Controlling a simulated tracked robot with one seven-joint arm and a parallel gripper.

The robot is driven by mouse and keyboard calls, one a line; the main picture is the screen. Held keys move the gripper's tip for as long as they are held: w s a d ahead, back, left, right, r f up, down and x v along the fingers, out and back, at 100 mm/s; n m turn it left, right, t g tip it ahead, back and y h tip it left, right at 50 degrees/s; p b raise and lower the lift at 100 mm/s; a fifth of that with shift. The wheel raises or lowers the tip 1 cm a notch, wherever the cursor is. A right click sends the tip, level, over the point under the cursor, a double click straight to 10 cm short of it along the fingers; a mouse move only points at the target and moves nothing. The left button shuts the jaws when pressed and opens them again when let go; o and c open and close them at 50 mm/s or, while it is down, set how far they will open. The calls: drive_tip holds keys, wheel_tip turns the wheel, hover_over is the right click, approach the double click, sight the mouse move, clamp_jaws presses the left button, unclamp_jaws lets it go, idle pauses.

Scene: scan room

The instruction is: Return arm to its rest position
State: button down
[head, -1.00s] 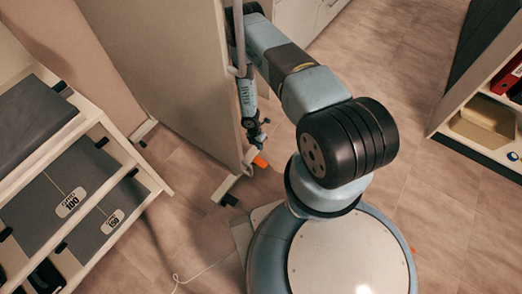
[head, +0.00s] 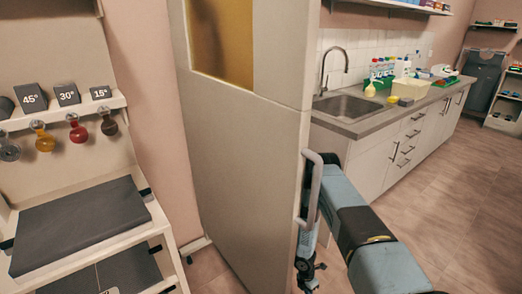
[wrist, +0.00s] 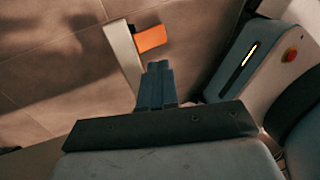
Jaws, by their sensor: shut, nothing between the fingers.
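My arm reaches in from the lower right of the head view, next to the edge of a tall beige panel (head: 235,150) with an amber window. My gripper (wrist: 157,72) shows in the wrist view with its dark fingers together and nothing between them, pointing down towards the floor. In the head view the wrist hangs low beside the panel's edge, close to its grey handle (head: 312,190); I cannot tell whether the arm touches the handle.
A pale foot with an orange end (wrist: 151,39) lies close ahead of the fingers in the wrist view. A shelf rack (head: 150,240) stands left. A counter with a sink (head: 352,102) runs along the back right. Floor (head: 450,210) is clear at right.

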drive_tip(key=w+d+r+m+t, duration=0.15)
drive_tip(key=w+r, duration=0.25)
drive_tip(key=r, duration=0.5)
drive_tip(key=w+r+m, duration=0.2)
drive_tip(key=w+r, duration=0.3)
drive_tip(key=r, duration=0.4)
drive_tip(key=w+r+m+t, duration=0.15)
drive_tip(key=w+r, duration=0.25)
drive_tip(key=r, duration=0.5)
wheel_tip(320, 180, up, 27)
drive_tip(key=d+m+h, duration=0.1)
drive_tip(key=d+m, duration=0.1)
drive_tip(key=m, duration=0.5)
drive_tip(key=s+r+m+t, duration=0.1)
drive_tip(key=s+r+m, duration=0.2)
drive_tip(key=s+r, duration=0.6)
drive_tip(key=s+r+m+t, duration=0.1)
drive_tip(key=s+r+m, duration=0.3)
drive_tip(key=r, duration=0.9)
drive_tip(key=s+a+r+m+t+y, duration=0.1)
drive_tip(key=s+r, duration=0.3)
drive_tip(key=s, duration=0.7)
drive_tip(key=s+a+r+m+t+y, duration=0.1)
drive_tip(key=s+r+m, duration=0.3)
drive_tip(key=s, duration=0.8)
drive_tip(key=shift+s+a+r+m+t+y, duration=0.3)
drive_tip(key=shift+a+r+y, duration=0.1)
drive_tip(key=shift+a, duration=0.15)
